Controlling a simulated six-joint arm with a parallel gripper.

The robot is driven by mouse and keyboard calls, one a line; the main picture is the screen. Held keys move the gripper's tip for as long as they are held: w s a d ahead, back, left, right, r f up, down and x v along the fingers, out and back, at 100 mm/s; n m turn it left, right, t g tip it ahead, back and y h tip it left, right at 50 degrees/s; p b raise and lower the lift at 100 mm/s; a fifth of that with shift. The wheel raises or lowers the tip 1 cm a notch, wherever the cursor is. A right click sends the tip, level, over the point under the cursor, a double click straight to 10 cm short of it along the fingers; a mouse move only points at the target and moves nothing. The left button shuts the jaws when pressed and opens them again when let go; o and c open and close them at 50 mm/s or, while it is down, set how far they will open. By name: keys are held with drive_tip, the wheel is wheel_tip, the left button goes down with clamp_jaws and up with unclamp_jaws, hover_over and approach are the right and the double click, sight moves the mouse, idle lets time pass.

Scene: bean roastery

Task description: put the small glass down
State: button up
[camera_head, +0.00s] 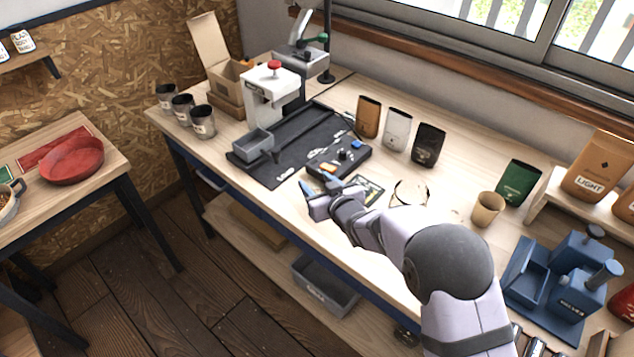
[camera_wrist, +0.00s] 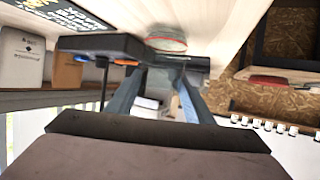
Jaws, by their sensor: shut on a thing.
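My gripper (camera_head: 320,188) is over the front edge of the long wooden bench, near the black tool tray. In the wrist view its two blue-grey fingers (camera_wrist: 163,72) are shut on a small round, see-through thing, which I take for the small glass (camera_wrist: 166,44). It shows greenish-grey with a reddish band at its rim. In the head view the held glass is too small to make out at the fingertips. I cannot tell how far above the bench it is.
The black tool tray (camera_head: 340,160) lies close behind my gripper, beside a dark mat (camera_head: 285,165) with a white machine (camera_head: 272,98). A clear glass vessel (camera_head: 411,196), a tan cup (camera_head: 487,209) and several coffee bags stand to the right. Dark cups (camera_head: 203,122) stand far left.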

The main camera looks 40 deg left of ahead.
drive_tip(key=shift+f, duration=0.15)
drive_tip(key=o, duration=1.1)
drive_tip(key=shift+r, duration=0.25)
drive_tip(key=b+v, duration=0.2)
drive_tip(key=v, duration=1)
drive_tip(key=shift+b, duration=0.3)
